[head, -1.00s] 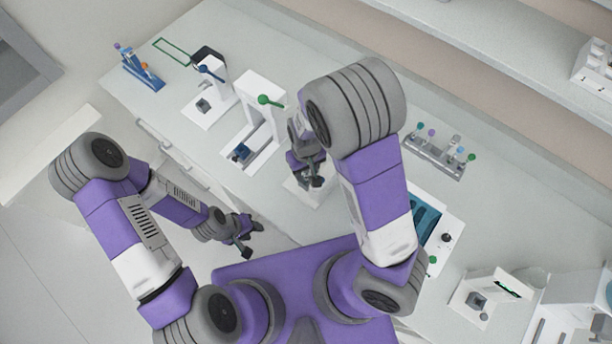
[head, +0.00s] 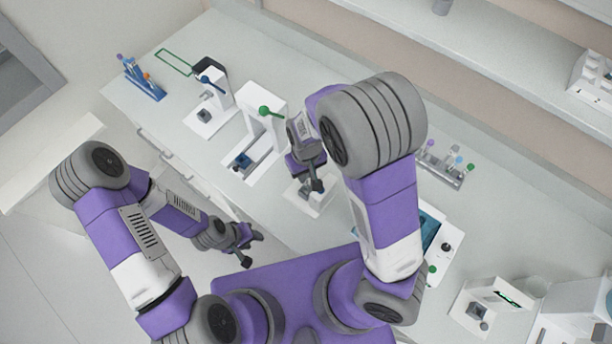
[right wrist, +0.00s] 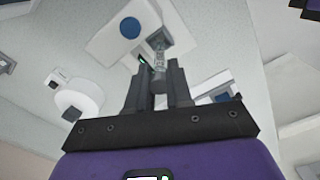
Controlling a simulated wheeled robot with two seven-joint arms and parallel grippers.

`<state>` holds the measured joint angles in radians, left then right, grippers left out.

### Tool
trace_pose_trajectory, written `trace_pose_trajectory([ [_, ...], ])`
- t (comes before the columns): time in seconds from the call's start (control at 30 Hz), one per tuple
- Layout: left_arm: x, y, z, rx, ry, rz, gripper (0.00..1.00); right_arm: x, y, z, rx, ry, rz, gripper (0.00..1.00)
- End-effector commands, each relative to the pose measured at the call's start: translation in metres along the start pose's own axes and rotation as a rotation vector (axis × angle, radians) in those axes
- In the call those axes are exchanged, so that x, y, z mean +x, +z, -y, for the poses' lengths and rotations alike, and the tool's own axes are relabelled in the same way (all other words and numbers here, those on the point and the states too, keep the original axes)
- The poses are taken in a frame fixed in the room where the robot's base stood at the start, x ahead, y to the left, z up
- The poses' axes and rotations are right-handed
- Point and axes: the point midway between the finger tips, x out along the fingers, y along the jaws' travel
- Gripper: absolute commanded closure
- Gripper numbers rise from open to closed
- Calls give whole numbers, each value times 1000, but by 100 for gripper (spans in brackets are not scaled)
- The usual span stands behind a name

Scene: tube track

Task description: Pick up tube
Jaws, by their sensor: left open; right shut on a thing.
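My right gripper (head: 317,186) is over the bench, above a small white stand (head: 314,203). In the right wrist view its fingers (right wrist: 158,92) are shut on a clear, slim tube (right wrist: 160,70). The tube points away from the gripper, with a white device (right wrist: 112,42) behind it. In the head view I cannot make out this tube. My left gripper (head: 246,248) is open and empty, low in front of the bench edge.
A blue rack (head: 147,83) with several tubes stands far left; a grey rack (head: 437,168) with capped tubes stands right, partly hidden by my arm. White devices (head: 262,115) (head: 215,100) stand between. A teal-topped device (head: 434,248) is right of my arm.

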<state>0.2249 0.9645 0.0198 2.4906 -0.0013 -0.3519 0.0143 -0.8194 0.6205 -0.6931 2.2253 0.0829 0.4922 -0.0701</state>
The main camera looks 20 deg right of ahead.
Motion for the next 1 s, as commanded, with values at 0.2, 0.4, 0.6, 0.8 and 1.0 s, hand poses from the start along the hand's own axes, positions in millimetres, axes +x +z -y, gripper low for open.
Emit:
trace_pose_trajectory([
  [0.2, -11, 0, -4, 0, 0, 0, 57, -56, -2, 1, -1, -3, -8, 98],
  [0.4, -18, 1, -7, 0, 0, 0, 57, -102, -1, 1, -1, -4, -7, 98],
  [0.6, -21, 1, -8, 0, 0, 0, 57, -131, -1, 0, 0, -2, -4, 98],
  [0.8, -22, 1, -8, 0, 0, 0, 57, -142, 0, 0, 1, 0, -1, 98],
  [1.0, -22, 1, -8, 0, 0, 0, 57, -142, 0, 0, 1, 0, 0, 98],
])
